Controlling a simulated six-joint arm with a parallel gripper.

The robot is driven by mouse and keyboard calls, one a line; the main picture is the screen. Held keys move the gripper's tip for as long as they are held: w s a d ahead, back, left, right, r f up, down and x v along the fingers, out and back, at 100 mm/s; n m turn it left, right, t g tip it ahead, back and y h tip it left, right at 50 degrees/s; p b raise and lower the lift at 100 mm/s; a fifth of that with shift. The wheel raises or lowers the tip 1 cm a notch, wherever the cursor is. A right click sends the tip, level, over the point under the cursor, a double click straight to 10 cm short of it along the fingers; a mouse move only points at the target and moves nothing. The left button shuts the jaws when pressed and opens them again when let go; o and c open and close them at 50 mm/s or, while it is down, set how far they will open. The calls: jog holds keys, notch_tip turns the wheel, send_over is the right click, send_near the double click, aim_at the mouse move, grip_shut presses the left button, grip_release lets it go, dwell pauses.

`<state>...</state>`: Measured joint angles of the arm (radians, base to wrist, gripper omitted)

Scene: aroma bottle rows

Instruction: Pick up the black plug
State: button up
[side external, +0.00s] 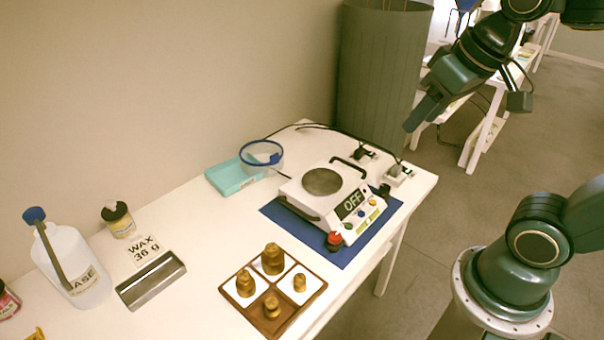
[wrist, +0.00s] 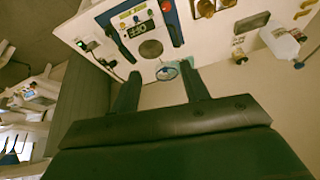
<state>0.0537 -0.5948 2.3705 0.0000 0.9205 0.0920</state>
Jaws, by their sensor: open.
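A small black plug (side external: 362,153) lies at the back right of the white table, with a dark cord near it. A white socket block (side external: 399,174) with a dark top sits to its right, close to the table's right edge. In the wrist view this dark and white socket group (wrist: 92,46) is small at the upper left, and I cannot tell its parts apart. My gripper (side external: 410,127) is open and empty, above and to the right of the plug, apart from it. In the wrist view my two fingers (wrist: 160,75) are spread with nothing between them.
A hot plate (side external: 322,182) reading OFF stands on a blue mat (side external: 345,252) beside the plug. A blue-rimmed ring vessel (side external: 261,154), a teal box (side external: 232,178), a weight tray (side external: 237,293) and a wash bottle (side external: 72,265) stand leftward. A grey bin (side external: 375,75) rises behind.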

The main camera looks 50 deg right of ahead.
jog(key=w+d+r+m+g, duration=0.1)
jog(key=w+d+m, duration=0.45)
jog(key=w, duration=0.65)
jog(key=m+g, duration=0.4)
jog(key=m, duration=0.7)
send_over(360, 149)
notch_tip(360, 149, down, 23)
jog(key=shift+r, duration=0.2)
jog(key=shift+f, duration=4.3)
jog(key=shift+f, duration=2.55)
